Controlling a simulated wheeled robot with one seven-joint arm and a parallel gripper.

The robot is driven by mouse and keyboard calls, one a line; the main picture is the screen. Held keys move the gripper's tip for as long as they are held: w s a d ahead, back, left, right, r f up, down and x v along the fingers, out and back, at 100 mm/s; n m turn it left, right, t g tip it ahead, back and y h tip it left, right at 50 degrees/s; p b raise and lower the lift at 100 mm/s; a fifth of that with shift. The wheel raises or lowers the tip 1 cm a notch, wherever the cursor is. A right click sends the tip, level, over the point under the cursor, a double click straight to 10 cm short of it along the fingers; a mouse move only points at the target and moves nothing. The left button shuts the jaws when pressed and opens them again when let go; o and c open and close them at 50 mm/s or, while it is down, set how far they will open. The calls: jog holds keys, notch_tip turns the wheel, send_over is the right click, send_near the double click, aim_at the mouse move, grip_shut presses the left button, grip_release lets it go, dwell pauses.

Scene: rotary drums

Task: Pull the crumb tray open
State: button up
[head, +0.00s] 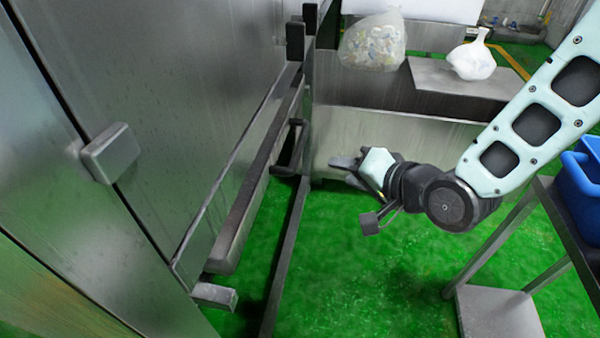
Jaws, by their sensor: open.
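A long grey metal tray-like piece (245,213) runs along the lower side of the steel machine; it looks like the crumb tray, though I cannot be sure. Its near end is low at the left, and its far end goes back under dark brackets. I cannot tell how far it stands out from the machine. My gripper (357,192) is open and empty above the green floor, to the right of this piece and apart from it. Its two fingers are spread and point left.
The steel machine (160,100) with a block-shaped handle (111,153) fills the left. A dark rail (287,245) runs beside the tray. A steel bench (390,140) with bags stands behind. A cart with a blue bin (580,185) is at right. Green floor (370,290) is clear between.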

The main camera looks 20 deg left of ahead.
aim_at(300, 147)
jog(key=w+a+f+m+t+y+b, duration=0.1)
jog(key=w+f+m+t+y+b, duration=0.15)
jog(key=f+m+b, duration=0.2)
jog(key=w+a+f+m+t+y+b, duration=0.1)
jog(key=w+f+m+t+y+b, duration=0.1)
jog(key=f+m+t+b, duration=0.3)
jog(key=shift+n+g, duration=0.65)
jog(key=shift+g, duration=0.3)
jog(key=x, duration=1)
jog(key=b+x, duration=0.1)
jog(key=x, duration=0.4)
jog(key=shift+w+a+f, duration=0.15)
jog(key=shift+a+f, duration=0.2)
jog(key=shift+d, duration=0.1)
grip_shut()
